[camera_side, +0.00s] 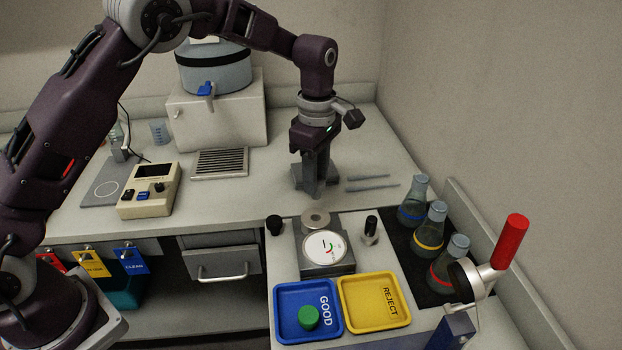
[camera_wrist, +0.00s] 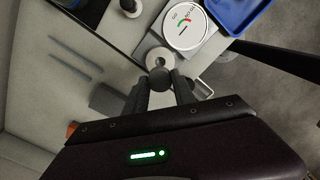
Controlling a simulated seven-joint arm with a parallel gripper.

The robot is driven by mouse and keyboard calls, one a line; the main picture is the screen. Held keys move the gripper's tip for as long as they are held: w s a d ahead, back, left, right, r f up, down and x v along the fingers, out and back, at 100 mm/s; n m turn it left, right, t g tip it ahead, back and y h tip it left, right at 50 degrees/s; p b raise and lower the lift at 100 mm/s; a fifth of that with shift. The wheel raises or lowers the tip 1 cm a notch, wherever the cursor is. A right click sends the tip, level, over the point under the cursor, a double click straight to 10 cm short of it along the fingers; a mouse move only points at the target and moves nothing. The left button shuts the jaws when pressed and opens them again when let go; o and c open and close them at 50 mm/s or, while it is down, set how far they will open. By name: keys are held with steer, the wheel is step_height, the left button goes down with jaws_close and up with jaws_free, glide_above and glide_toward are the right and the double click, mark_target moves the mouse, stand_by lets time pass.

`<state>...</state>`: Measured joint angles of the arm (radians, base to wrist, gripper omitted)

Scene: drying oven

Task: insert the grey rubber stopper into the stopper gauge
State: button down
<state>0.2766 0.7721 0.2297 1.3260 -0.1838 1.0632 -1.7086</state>
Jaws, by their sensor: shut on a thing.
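My gripper (camera_side: 315,184) points down, shut on the grey rubber stopper (camera_side: 317,196), which shows as a small grey end below the fingertips. In the wrist view the stopper (camera_wrist: 160,78) sits between the dark fingers of my gripper (camera_wrist: 160,88), which partly hide it. The stopper gauge (camera_side: 327,262) has a round dial and, behind it, a pale ring with a central hole (camera_side: 315,219). The stopper is above and slightly behind the ring, apart from it in the side view. The wrist view shows the ring (camera_wrist: 159,58) just beyond the fingertips.
A blue GOOD tray (camera_side: 281,327) holds a green stopper (camera_side: 308,316); beside it is an empty yellow REJECT tray (camera_side: 372,303). A black stopper (camera_side: 274,224) and a black-topped item (camera_side: 370,229) flank the gauge. Flasks (camera_side: 431,229) stand at right. Two rods (camera_side: 372,182) lie behind.

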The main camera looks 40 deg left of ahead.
mark_target(316, 197)
steer(key=shift+f, duration=2.55)
steer(key=shift+f, duration=1.1)
steer(key=c, duration=1)
jaws_free()
steer(key=shift+o, duration=0.2)
steer(key=o, duration=0.5)
